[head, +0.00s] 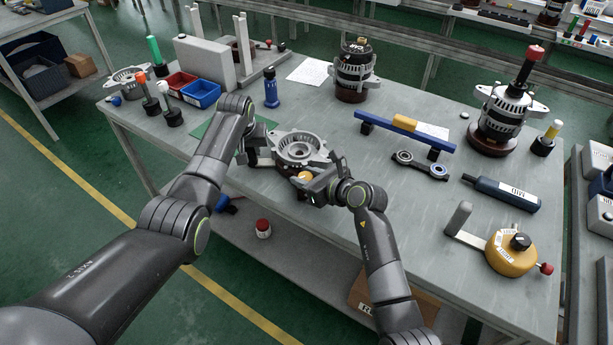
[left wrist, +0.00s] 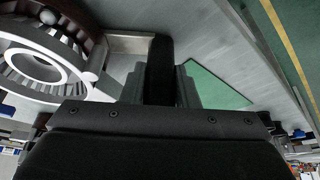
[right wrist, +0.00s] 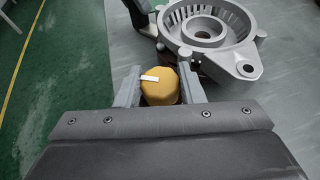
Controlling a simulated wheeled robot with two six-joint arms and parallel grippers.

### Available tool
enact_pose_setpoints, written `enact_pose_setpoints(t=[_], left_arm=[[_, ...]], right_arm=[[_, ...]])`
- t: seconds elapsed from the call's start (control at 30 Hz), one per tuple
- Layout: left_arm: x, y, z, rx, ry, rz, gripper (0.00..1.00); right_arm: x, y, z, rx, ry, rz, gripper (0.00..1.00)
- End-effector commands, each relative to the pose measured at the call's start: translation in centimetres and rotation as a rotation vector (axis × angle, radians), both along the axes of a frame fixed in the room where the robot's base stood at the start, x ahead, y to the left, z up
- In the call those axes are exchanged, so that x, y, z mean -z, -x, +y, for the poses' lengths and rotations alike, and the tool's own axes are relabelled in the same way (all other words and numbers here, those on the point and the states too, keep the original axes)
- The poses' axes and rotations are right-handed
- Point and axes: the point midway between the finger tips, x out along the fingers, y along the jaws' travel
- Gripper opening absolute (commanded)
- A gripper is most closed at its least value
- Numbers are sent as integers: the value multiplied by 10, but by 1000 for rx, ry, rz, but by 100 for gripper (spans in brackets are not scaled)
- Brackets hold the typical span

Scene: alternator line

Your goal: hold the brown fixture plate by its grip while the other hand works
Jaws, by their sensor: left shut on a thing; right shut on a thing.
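The brown fixture plate is mostly hidden under a grey ring-shaped housing (head: 298,148). A little brown shows beside the housing (left wrist: 50,65) in the left wrist view. A pale flat bar (left wrist: 130,42) runs from there to a dark upright grip (left wrist: 160,68). My left gripper (head: 262,152) is shut on this grip, left of the housing. My right gripper (head: 317,183) is shut on a yellow, round-ended part (right wrist: 160,90) with a white label, close to the near side of the housing. The yellow part's lower end is hidden.
Behind stand a blue bottle-like part (head: 271,88) and an alternator (head: 352,70). To the right are a blue bar (head: 402,133), a linked-ring part (head: 420,165), a dark blue tool (head: 503,192) and a yellow round device (head: 508,253). Bare table lies right of my right gripper.

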Motion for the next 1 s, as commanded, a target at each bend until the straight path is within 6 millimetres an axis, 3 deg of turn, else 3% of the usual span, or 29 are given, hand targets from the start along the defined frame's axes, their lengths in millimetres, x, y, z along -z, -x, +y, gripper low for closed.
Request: enact_pose_setpoints(t=[0.33,0.37,0.43,0.77,1.0], left_arm=[[0,0,-1,0,1,0,7],[0,0,-1,0,1,0,7],[0,0,-1,0,1,0,7],[0,0,-1,0,1,0,7],[0,0,0,-1,1,0,7]], right_arm=[[1,0,0,3,0,1,12],[1,0,0,3,0,1,38],[1,0,0,3,0,1,44],[-1,2,-2,2,0,0,44],[-10,20,-18,4,0,0,44]])
